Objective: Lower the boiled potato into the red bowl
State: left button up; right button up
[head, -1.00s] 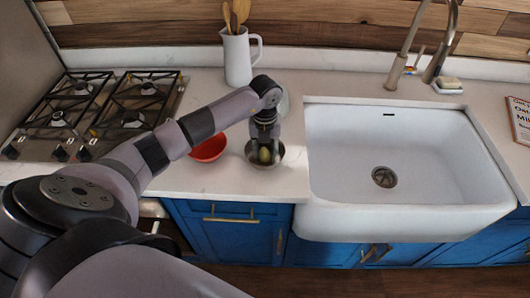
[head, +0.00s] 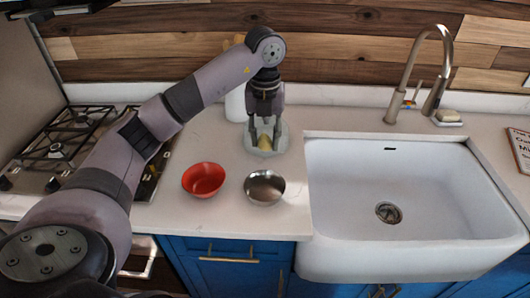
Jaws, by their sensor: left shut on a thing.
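The red bowl (head: 203,181) stands on the counter left of the metal bowl and looks empty. My left gripper (head: 264,136) points down and is shut on the boiled potato (head: 264,142), a small yellowish thing between its fingers. The gripper holds it raised; in the picture it is above the metal bowl and up and right of the red bowl. The fingers hide part of the potato. My right gripper is out of view.
A shiny metal bowl (head: 265,188) stands empty near the counter's front. A pale grey-green dish (head: 279,144) shows behind the potato. A white jug (head: 235,106) is partly hidden by my arm. The hob (head: 60,145) is left, the sink (head: 340,160) right.

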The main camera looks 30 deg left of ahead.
pick_arm(q)
jog(key=shift+a+r, duration=0.2)
jog(key=shift+r, duration=0.45)
jog(key=shift+s+a, duration=0.2)
jog(key=shift+a, duration=0.05)
jog(key=s+a+f+b, duration=0.1)
jog(key=s+a+b, duration=0.25)
jog(key=a, duration=0.35)
jog(key=b, duration=0.7)
send_over(206, 188)
notch_tip(206, 188, down, 9)
jog(key=shift+f, duration=0.2)
jog(key=shift+f+b, duration=1.5)
jog(key=shift+f, duration=0.55)
jog(key=shift+f+b, duration=1.7)
jog(key=shift+f, duration=0.8)
jog(key=shift+c, duration=0.2)
